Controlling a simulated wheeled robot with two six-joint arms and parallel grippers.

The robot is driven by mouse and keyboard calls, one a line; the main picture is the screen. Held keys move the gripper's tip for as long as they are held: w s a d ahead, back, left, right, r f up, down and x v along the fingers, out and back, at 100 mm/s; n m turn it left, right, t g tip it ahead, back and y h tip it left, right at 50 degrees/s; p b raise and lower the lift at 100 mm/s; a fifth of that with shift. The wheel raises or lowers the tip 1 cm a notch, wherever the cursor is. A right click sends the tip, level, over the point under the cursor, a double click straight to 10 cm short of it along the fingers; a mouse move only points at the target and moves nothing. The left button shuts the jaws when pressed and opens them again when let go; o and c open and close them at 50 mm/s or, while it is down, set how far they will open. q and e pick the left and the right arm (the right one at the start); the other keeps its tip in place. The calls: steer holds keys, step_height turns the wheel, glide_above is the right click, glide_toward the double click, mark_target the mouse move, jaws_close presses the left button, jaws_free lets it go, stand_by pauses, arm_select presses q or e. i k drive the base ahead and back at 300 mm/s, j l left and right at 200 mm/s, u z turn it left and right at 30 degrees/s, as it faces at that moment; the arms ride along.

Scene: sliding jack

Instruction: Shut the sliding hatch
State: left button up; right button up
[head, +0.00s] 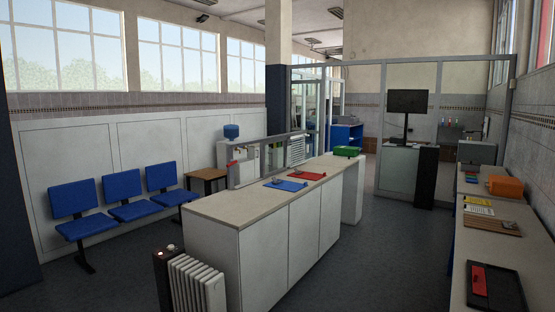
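A low grey metal frame (233,175) stands along the far left edge of the white counter (250,215); it looks like the hatch. Its top rail slopes away toward the glazed partition (400,75). I cannot tell at this size which part of it is the sliding pane, or how far it stands open. Neither my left gripper nor my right gripper shows in the head view.
Blue (285,185) and red (307,174) mats lie on the counter, with a green box (347,151) at its far end. A white radiator (196,283) stands at its near end. Blue chairs (125,209) line the left wall. A cluttered bench (485,250) runs along the right; the floor between is clear.

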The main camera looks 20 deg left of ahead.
mark_target(264, 143)
steer(key=i+u, duration=0.1)
steer(key=i, duration=5.9)
steer(key=i+l+u, duration=0.2)
steer(key=i, duration=0.4)
